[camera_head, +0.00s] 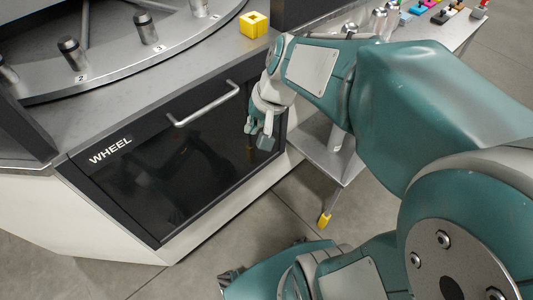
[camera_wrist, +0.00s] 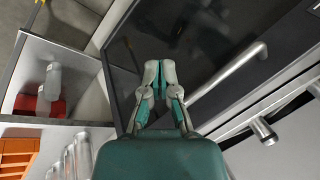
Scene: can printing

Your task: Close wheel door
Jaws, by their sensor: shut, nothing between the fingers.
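The wheel door (camera_head: 165,180) is a dark glossy panel with a black frame, marked "WHEEL", in the front of the machine. In the head view it looks flush in its frame. Its silver bar handle (camera_head: 205,105) runs along the top edge. My gripper (camera_head: 262,137) is in front of the right end of the door, to the right of the handle, pointing down. In the wrist view my gripper (camera_wrist: 158,68) has its fingertips together and empty, with the door (camera_wrist: 195,40) behind them and the handle (camera_wrist: 228,75) to the right. I cannot tell whether it touches the door.
A round metal wheel with numbered pegs (camera_head: 145,28) sits on the machine's top. A yellow block (camera_head: 254,24) stands near its right edge. A side table (camera_head: 325,155) with a lower shelf stands right of the machine.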

